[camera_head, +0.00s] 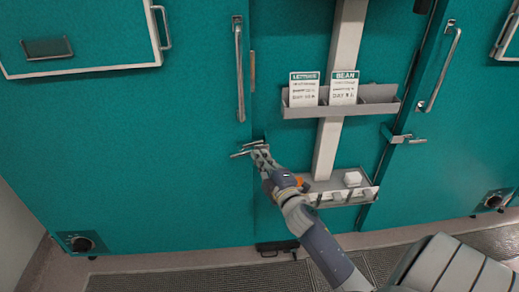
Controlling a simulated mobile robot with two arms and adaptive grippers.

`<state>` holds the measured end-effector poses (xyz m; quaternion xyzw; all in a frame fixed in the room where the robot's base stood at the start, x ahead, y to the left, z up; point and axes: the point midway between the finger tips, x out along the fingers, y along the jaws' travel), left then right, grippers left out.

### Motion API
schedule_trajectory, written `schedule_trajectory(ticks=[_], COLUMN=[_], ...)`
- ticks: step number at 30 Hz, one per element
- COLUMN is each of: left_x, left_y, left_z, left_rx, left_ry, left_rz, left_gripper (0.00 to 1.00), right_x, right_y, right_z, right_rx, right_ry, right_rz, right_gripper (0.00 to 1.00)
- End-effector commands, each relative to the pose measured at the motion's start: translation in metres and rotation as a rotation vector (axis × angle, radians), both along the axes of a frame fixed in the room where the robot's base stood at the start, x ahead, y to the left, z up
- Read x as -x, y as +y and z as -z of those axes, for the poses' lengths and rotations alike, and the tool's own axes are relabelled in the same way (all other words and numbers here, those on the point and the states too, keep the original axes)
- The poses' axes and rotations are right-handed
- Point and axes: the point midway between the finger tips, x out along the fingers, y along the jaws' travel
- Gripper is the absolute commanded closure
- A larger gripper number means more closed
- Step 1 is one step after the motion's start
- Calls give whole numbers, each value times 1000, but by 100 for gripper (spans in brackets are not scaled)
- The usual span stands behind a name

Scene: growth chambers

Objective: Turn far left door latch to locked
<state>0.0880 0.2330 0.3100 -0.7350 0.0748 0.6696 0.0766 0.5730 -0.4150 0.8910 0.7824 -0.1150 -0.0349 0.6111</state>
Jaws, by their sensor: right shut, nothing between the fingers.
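The teal left door (150,180) fills the left side of the head view and looks closed. Its latch (240,154), a small grey metal lever, sits at the door's right edge below the long vertical handle (239,70). My right gripper (259,151) is shut, with its fingertips at the right end of the latch. The fingers partly hide the latch, and I cannot tell whether they touch it. The latch lever lies roughly level, tilted slightly. My left gripper is not in view.
A grey post (338,90) carries an upper shelf (300,112) with the LETTUCE card (304,88) and BEAN card (343,87). A lower tray (325,199) with small white items stands close right of my wrist. Another latch (405,139) is on the right door (450,150).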

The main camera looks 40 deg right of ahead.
Motion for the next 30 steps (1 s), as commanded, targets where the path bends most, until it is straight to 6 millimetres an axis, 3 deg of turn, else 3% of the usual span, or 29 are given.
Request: schedule_trajectory(ticks=[5, 11, 18, 25, 30], left_x=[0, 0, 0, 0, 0], left_y=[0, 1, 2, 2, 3], left_z=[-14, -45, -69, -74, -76], left_rx=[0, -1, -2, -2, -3], left_ry=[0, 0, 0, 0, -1], left_rz=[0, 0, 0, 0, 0], left_gripper=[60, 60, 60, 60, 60], right_x=[-6, -20, -20, -18, -29], right_y=[2, 6, 13, 14, 6], right_z=[-16, -46, -68, -70, -67], right_rx=[-147, -560, -967, -1095, -1094], right_ry=[-2, -32, -121, -166, -167], right_rz=[40, 178, 356, 425, 429], right_gripper=[100, 100, 100, 100, 100])
